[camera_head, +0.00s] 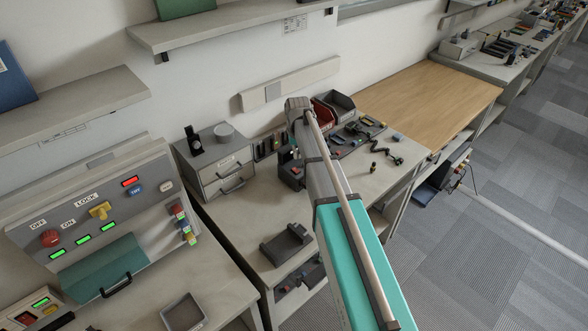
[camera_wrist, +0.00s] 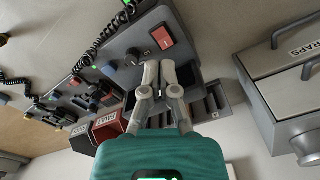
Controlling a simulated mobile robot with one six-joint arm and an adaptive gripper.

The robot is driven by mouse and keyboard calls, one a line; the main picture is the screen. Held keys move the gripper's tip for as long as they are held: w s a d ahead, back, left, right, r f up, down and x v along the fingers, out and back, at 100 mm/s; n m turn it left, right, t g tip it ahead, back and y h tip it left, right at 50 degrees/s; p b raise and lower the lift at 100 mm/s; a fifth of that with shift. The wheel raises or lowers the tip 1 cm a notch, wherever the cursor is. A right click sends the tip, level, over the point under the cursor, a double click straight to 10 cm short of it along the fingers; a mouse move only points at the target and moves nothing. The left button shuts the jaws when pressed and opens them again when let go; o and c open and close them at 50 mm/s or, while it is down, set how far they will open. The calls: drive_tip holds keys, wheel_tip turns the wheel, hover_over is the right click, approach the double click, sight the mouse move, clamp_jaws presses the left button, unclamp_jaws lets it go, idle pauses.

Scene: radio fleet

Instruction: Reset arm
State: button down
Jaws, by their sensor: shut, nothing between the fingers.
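My arm reaches from the bottom edge over the grey workbench (camera_head: 262,208) in the head view, with its teal link in front. My gripper (camera_wrist: 160,70) shows in the wrist view, its two grey fingers together and empty. Behind the fingers is a dark panel with a red switch (camera_wrist: 162,38) and black coiled cords. I cannot tell whether the fingertips touch the panel. In the head view my gripper cannot be made out clearly behind the arm.
A grey drawer unit (camera_head: 222,170) stands left of the arm; its scraps label (camera_wrist: 306,48) shows in the wrist view. A dark holder (camera_head: 286,244) lies on the bench. A control panel (camera_head: 100,222) stands at left. The wooden tabletop (camera_head: 430,95) is clear.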

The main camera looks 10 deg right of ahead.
drive_tip(key=shift+r, duration=0.1)
idle(0.3)
drive_tip(key=s+a, duration=0.1)
drive_tip(key=s, duration=2.4)
drive_tip(key=shift+s, duration=0.2)
